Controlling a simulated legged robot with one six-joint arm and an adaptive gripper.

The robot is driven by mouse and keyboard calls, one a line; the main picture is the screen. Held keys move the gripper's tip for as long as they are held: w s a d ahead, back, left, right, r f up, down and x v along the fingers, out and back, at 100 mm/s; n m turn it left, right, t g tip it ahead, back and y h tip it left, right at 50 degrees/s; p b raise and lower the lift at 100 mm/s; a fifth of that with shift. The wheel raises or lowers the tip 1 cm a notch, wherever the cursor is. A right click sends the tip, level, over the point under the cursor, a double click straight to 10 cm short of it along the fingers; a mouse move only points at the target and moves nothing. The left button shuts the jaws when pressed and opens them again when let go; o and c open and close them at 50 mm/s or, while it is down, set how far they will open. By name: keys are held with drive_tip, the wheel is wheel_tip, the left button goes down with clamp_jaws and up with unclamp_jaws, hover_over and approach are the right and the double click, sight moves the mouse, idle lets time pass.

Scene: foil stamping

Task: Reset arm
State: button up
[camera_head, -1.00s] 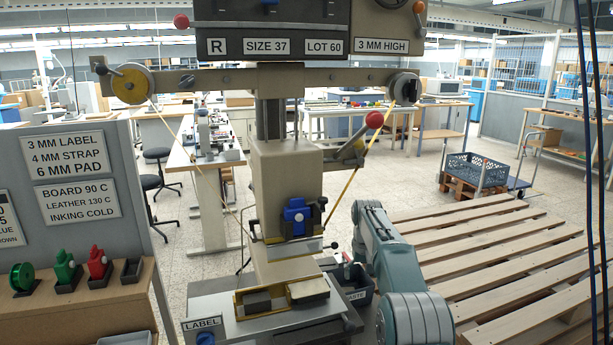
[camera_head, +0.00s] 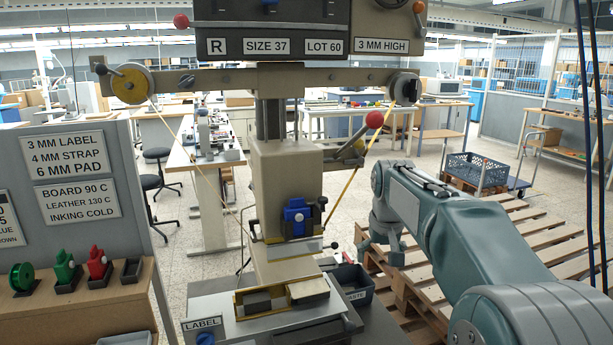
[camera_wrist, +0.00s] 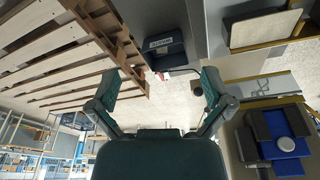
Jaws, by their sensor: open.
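My gripper (camera_head: 381,250) hangs to the right of the press, with its fingers pointing down. In the wrist view my gripper (camera_wrist: 160,92) is open, with its two fingers wide apart and nothing between them. The foil stamping press (camera_head: 286,170) stands in the middle of the head view, with a blue block (camera_head: 297,217) on its head and foil strands running down from two reels. A brass-edged fixture (camera_head: 285,296) on the press table holds a dark block and a tan block. My gripper is apart from all of these.
A dark waste bin (camera_head: 353,282) stands beside the press table, below my gripper; it also shows in the wrist view (camera_wrist: 163,48). A wooden pallet (camera_head: 540,229) lies behind my arm at right. A bench (camera_head: 90,312) with green and red items is at left.

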drive_tip(key=s+r+t, duration=0.2)
drive_tip(key=s+r, duration=0.1)
drive_tip(key=s, duration=1.4)
drive_tip(key=s+f, duration=0.3)
drive_tip(key=s, duration=0.4)
drive_tip(key=s+f+t, duration=0.1)
drive_tip(key=s+f, duration=0.3)
drive_tip(key=s, duration=0.3)
drive_tip(key=shift+c, duration=0.3)
